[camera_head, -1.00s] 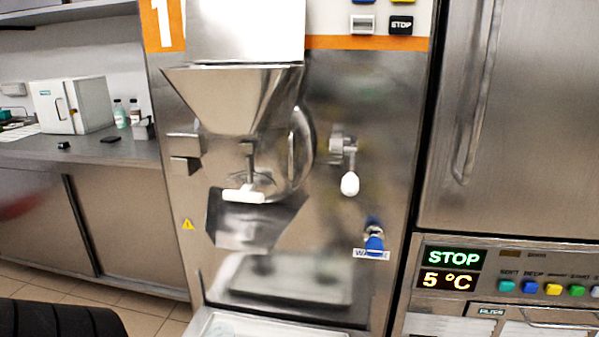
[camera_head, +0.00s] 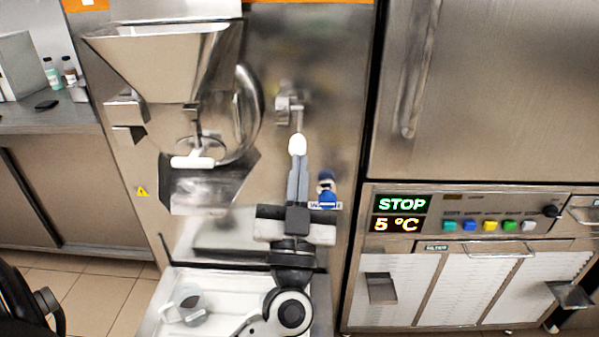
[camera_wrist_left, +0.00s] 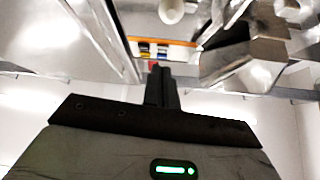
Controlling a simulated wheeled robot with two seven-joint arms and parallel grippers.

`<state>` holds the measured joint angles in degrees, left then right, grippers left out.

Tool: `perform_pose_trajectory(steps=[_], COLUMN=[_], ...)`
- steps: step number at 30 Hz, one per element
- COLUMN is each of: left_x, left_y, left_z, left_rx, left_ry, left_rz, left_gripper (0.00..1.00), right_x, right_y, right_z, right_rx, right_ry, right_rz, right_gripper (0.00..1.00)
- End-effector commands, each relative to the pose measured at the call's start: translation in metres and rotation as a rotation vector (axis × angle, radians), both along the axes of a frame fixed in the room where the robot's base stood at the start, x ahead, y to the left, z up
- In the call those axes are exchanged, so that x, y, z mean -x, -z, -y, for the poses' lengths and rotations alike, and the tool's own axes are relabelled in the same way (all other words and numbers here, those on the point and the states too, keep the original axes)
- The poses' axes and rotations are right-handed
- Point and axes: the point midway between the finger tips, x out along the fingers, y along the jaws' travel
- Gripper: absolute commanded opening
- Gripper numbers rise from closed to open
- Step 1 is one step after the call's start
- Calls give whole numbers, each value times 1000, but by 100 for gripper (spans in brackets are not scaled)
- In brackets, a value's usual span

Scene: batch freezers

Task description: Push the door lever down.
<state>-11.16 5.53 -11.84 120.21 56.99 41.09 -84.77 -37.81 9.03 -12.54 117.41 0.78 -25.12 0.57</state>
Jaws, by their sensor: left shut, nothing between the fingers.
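The door lever (camera_head: 298,144) hangs from a metal pivot (camera_head: 290,104) on the front of the steel machine, with its white knob pointing down. My left gripper (camera_head: 298,165) is shut and empty, pointing up from below. Its fingertips overlap the knob's lower end in the head view; I cannot tell whether they touch it. In the left wrist view the closed fingers (camera_wrist_left: 157,72) point up toward the machine, and I cannot make out the lever for certain. My right gripper is not in view.
A steel hopper (camera_head: 165,60) and a white-handled spout lever (camera_head: 193,162) are left of the door lever. A blue-handled tap (camera_head: 327,195) is close at the gripper's right. A tray (camera_head: 165,290) with a jug (camera_head: 188,303) is below. A freezer cabinet (camera_head: 470,90) stands at right.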

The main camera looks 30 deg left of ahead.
Motion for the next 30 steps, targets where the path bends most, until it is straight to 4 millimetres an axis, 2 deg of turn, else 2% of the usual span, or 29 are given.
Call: perform_pose_trajectory(steps=[1, 10, 12, 15, 21, 30], left_x=[-8, -53, -54, -56, -58, -57], left_y=[-12, -49, -26, -15, -5, -5], left_z=[-4, -28, -31, -34, -38, -38], left_rx=[-3, -2, -6, -5, -3, -2], left_ry=[-1, 1, 1, 2, 2, 2], left_rz=[5, 3, -6, -4, -1, -1], left_gripper=[0, 0, 0, 0, 0, 0], right_x=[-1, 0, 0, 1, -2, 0], right_y=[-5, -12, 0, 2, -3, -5], right_z=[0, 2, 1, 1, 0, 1], right_rx=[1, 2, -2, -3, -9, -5], right_ry=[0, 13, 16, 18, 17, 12], right_rz=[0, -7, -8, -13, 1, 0], right_gripper=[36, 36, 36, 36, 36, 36])
